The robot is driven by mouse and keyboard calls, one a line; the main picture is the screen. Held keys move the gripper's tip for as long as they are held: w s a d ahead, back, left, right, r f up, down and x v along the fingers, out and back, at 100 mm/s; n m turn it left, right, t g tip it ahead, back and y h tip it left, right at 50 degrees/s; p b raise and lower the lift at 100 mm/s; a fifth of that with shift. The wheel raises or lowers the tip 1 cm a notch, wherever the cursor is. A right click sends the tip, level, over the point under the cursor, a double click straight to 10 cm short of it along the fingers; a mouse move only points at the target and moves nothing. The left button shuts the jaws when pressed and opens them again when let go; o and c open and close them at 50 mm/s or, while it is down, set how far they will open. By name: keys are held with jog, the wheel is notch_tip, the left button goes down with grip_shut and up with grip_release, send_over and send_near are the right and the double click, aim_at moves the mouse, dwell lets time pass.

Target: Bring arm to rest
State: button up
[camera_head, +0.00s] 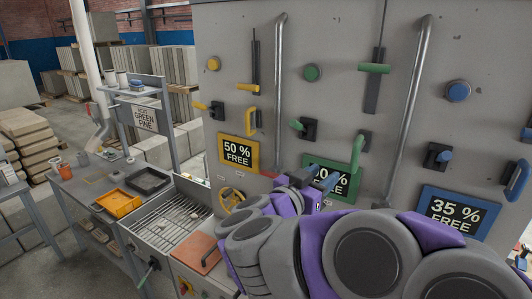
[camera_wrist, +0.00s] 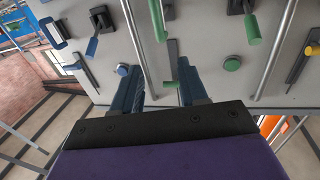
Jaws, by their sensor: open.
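My arm is purple and grey and reaches from the lower right of the head view across the front of the grey panel (camera_head: 340,30). My gripper (camera_head: 326,176) is in front of the green-framed sign (camera_head: 346,190) and partly covers it. In the wrist view my gripper (camera_wrist: 159,68) shows two blue fingers set apart, with nothing between them. The fingers point toward the panel (camera_wrist: 205,40). I cannot tell how far the fingertips are from its face.
A green handle (camera_head: 356,155) is close to the gripper. Yellow (camera_head: 239,152) and blue (camera_head: 452,212) signs flank it. Vertical metal pipes (camera_head: 279,90) run down the panel. A workbench (camera_head: 85,190) with an orange tray (camera_head: 118,203) and a grate (camera_head: 165,222) lie left.

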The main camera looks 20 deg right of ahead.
jog(key=w+a+f+n+t+y+b, duration=0.2)
jog(key=w+a+n+t+y+b, duration=0.15)
jog(key=a+y, duration=0.3)
jog(key=w+a+f+n+t+y+b, duration=0.25)
jog(key=w+a+n+t+y, duration=0.2)
jog(key=a, duration=0.35)
jog(key=s+a+f+n+g+y+b, duration=0.3)
jog(key=s+a+f+n+y+b, duration=0.15)
jog(key=a+f+y, duration=0.45)
jog(key=s+a+f+n+g+b, duration=0.15)
jog(key=s+f+g+b, duration=0.5)
jog(key=s+f, duration=1.05)
jog(key=s+d+f+m+g+h+b, duration=0.1)
jog(key=s+d+f+g+h, duration=0.1)
jog(key=s+d+f+g, duration=0.2)
jog(key=s+d+f+g+h+b, duration=0.1)
jog(key=s+d+f+g, duration=0.4)
jog(key=s, duration=0.6)
jog(key=shift+s+d+f+m+h, duration=0.3)
jog(key=shift+d+f+m+h, duration=0.15)
jog(key=shift+f+h, duration=0.25)
